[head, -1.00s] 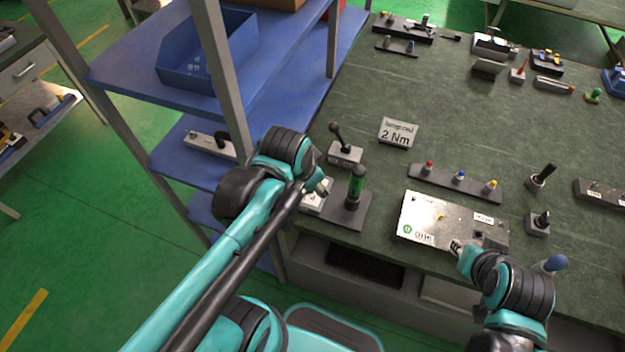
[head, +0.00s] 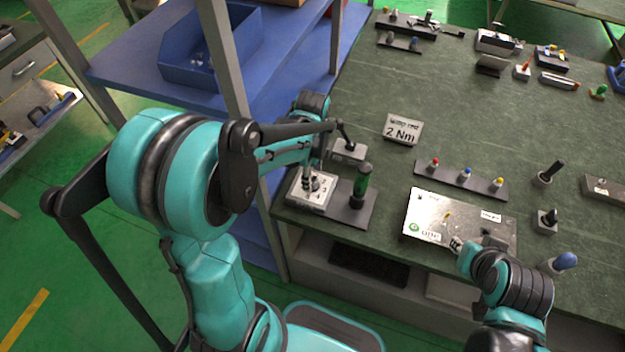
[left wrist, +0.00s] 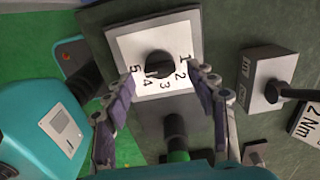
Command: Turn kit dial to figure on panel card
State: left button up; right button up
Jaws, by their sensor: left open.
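The kit dial is a dark round knob (left wrist: 158,66) on a white plate numbered 1 to 5; which figure it points at is unclear. In the head view its plate (head: 322,203) sits at the table's near left edge. The panel card (head: 402,130) stands behind it to the right and reads "2 Nm" under a smaller, blurred line. It shows partly in the left wrist view (left wrist: 308,124). My left gripper (left wrist: 162,98) is open, its fingers apart on either side below the knob, not visibly touching it. It also shows over the dial (head: 309,180). My right gripper (head: 457,246) is by the silvery panel; its jaws are unclear.
A green-handled tool (head: 362,184) stands upright beside the dial. A lever box (head: 347,151) is just behind. The silvery panel (head: 425,216) and a strip of coloured buttons (head: 450,176) lie to the right. A blue shelf (head: 290,100) borders the table's left.

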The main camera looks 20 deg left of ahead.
pick_arm(q)
jog(key=shift+f, duration=0.95)
jog(key=c, duration=1.2)
jog(key=shift+o, duration=0.2)
